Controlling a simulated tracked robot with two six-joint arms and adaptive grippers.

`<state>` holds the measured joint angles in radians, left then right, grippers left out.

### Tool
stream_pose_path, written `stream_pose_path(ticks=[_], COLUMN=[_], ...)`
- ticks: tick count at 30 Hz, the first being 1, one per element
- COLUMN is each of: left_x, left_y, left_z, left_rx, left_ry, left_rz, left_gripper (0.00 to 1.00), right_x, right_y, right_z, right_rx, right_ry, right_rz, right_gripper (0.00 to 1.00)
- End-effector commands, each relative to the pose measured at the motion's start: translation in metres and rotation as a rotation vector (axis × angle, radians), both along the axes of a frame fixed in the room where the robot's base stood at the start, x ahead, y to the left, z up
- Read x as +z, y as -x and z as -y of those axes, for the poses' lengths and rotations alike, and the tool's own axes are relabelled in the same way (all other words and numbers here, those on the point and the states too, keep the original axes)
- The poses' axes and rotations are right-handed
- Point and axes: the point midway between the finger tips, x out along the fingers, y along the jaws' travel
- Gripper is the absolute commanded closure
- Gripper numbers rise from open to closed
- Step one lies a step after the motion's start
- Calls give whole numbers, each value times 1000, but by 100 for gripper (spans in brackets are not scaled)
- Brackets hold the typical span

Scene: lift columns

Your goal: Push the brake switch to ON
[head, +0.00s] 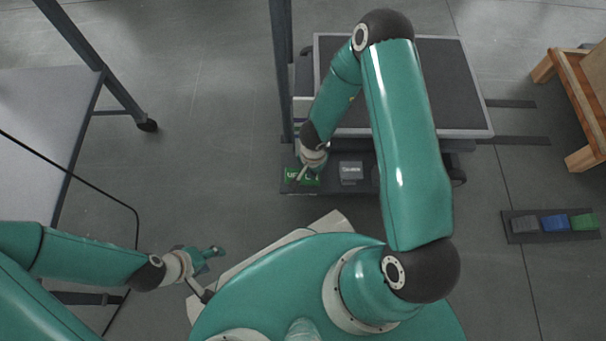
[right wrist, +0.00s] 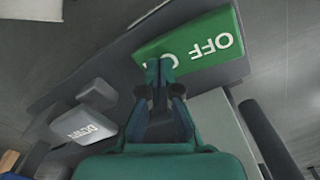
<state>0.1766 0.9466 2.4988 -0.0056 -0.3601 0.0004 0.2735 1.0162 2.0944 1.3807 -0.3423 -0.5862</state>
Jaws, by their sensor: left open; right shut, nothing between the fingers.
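The brake switch (head: 312,181) is a green rocker at the front left of the lift's base; it also shows in the right wrist view (right wrist: 205,42). There it reads "OFF" and then "O", with the rest hidden behind my fingers. My right gripper (head: 299,180) is shut and empty, with its fingertips at the switch's near edge in the right wrist view (right wrist: 160,68). I cannot tell whether they touch it or which side of the rocker is down. My left gripper (head: 217,253) is open and empty, low at the left, away from the lift.
A grey DOWN pedal (head: 350,172) sits right of the switch; it also shows in the right wrist view (right wrist: 80,131). A grey table (head: 40,125) is at left. Grey, blue (head: 555,222) and green blocks lie at right.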

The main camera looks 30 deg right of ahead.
Motion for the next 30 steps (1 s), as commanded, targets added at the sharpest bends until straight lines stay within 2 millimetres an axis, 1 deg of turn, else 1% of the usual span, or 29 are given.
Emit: stream_pose_path(ticks=[1, 6, 27, 30], left_x=[6, 21, 77, 81], left_y=[0, 0, 0, 0], left_z=[0, 0, 0, 0], left_rx=[0, 0, 0, 0], left_ry=[0, 0, 0, 0], left_rz=[0, 0, 0, 0], left_gripper=[46, 46, 46, 46], right_x=[6, 18, 64, 68], right_y=[0, 0, 0, 0], right_z=[0, 0, 0, 0], right_rx=[0, -1, -1, -1], right_ry=[0, 0, 1, 0], right_rz=[0, -1, 0, -1], right_gripper=[100, 100, 100, 100])
